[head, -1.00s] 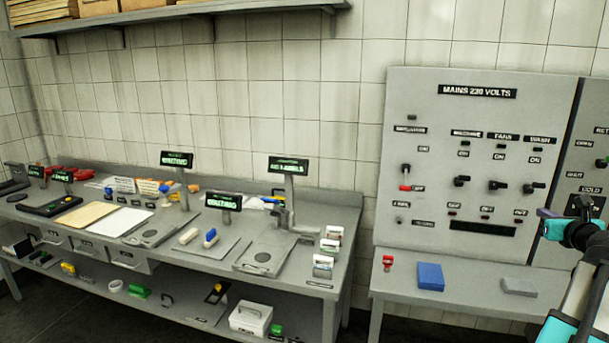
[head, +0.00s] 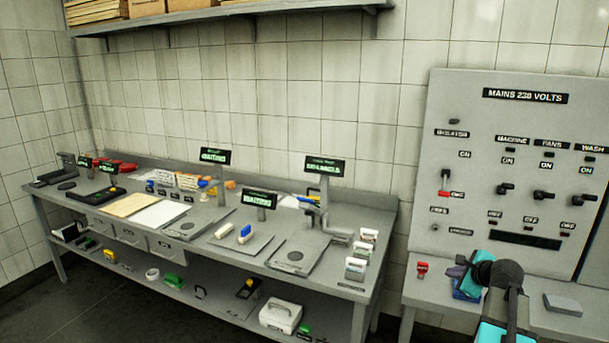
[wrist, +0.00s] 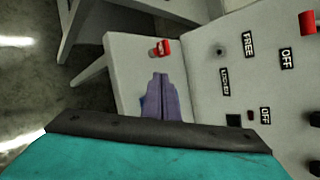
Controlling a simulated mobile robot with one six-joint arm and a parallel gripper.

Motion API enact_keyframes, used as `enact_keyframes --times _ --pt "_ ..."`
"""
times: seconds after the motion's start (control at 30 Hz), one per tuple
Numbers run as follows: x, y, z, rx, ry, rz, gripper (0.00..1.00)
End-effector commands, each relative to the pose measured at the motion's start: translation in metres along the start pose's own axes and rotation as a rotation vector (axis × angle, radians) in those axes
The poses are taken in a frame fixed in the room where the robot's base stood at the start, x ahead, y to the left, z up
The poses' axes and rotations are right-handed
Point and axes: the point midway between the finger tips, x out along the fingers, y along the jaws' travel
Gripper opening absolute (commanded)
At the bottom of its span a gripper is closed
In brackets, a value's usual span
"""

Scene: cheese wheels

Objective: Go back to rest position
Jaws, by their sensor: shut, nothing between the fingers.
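My gripper (head: 456,272) is in the lower right of the head view, in front of the small bench under the mains panel. Its purple fingers are closed together with nothing between them. They also show from behind in the wrist view (wrist: 159,80), pointing toward the bench and panel. In the head view the gripper and arm partly cover a blue block (head: 467,293) on the bench. The fingers appear apart from the bench top, but the exact gap is hard to tell.
The grey mains panel (head: 520,110) with several switches stands behind the small bench (head: 425,290). A red padlock-like item (head: 422,269) and a grey block (head: 563,304) lie there. A long cluttered workbench (head: 385,222) is left. Open floor (head: 120,320) shows lower left.

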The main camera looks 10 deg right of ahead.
Motion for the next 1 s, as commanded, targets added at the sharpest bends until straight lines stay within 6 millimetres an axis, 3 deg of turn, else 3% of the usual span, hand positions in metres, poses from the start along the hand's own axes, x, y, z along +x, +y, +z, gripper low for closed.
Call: enact_keyframes --times 0.03,0.2,0.5,0.73,1.0 --pt "0.012 0.022 0.013 -0.066 -0.004 0.040 0.00" --pt "0.043 0.086 0.044 -0.296 -0.014 0.162 0.00" --pt "0.078 0.201 0.091 -0.714 -0.069 0.368 0.00" --pt "0.088 0.289 0.118 -1.040 -0.141 0.518 0.00" --pt "0.086 0.387 0.138 -1.426 -0.258 0.687 0.00"
